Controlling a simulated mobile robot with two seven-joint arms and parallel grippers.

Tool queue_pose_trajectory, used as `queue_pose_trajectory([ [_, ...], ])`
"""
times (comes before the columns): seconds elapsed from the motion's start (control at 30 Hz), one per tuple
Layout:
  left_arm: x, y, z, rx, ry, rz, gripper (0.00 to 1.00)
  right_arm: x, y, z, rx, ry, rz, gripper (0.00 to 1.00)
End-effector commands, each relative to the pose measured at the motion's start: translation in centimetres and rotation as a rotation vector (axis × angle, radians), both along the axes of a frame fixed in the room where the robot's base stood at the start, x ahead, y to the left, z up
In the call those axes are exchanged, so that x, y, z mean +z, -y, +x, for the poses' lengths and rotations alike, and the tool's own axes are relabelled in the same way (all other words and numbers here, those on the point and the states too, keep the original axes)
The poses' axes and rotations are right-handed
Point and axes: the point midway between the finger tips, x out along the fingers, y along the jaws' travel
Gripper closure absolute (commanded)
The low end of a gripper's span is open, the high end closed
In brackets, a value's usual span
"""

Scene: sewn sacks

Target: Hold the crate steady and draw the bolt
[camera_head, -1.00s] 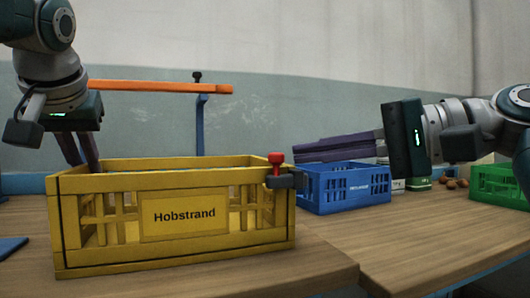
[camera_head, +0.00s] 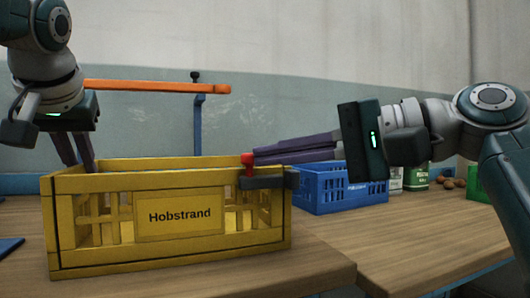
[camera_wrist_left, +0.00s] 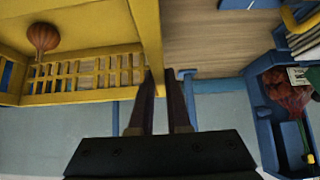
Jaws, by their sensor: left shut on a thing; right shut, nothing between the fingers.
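The yellow crate (camera_head: 110,259) labelled Hobstrand stands on the wooden table. My left gripper (camera_head: 80,163) is shut on its wall at the left; the left wrist view shows the fingers (camera_wrist_left: 160,85) on either side of the yellow wall (camera_wrist_left: 148,35). The bolt is a dark bar (camera_head: 268,182) with a red knob (camera_head: 247,159) at the crate's front right top corner. My right gripper (camera_head: 256,156) is shut and empty, its fingers pointing left. Its fingertips are at the knob's right side and seem to touch it.
A blue crate (camera_head: 345,196) stands behind on the right, with cartons (camera_head: 416,180) and brown round things (camera_head: 448,183) beyond. A green crate (camera_head: 477,184) is partly hidden by my right arm. An orange bar (camera_head: 150,87) on a blue post stands behind. An onion-like thing (camera_wrist_left: 43,38) lies inside the yellow crate.

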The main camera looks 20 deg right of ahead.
Motion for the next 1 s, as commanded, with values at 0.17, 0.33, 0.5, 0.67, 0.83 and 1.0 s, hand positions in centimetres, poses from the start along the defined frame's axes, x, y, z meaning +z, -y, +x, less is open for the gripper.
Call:
queue_pose_trajectory([
  [0.17, 0.0, 0.5, -0.1, -0.007, -0.001, -0.008, 1.0, -0.1, -0.3, -0.1, 0.012, -0.003, 0.001, 1.0],
  [0.33, 0.0, 0.5, -0.1, -0.006, 0.0, -0.008, 1.0, 0.2, 0.9, -1.1, 0.006, -0.001, 0.0, 1.0],
  [0.5, 0.0, 0.4, 0.0, -0.005, 0.0, -0.007, 1.0, 0.8, 3.7, -3.6, -0.001, -0.001, -0.004, 1.0],
  [0.67, 0.0, 0.3, 0.0, -0.004, 0.0, -0.006, 1.0, 1.5, 6.5, -6.4, -0.002, -0.002, -0.005, 1.0],
  [0.83, 0.0, 0.3, 0.0, -0.003, 0.0, -0.004, 1.0, 2.0, 8.6, -8.5, -0.001, -0.002, -0.002, 1.0],
  [1.0, 0.0, 0.2, 0.0, -0.002, 0.0, -0.004, 1.0, 2.3, 9.6, -9.6, 0.001, -0.001, -0.001, 1.0],
])
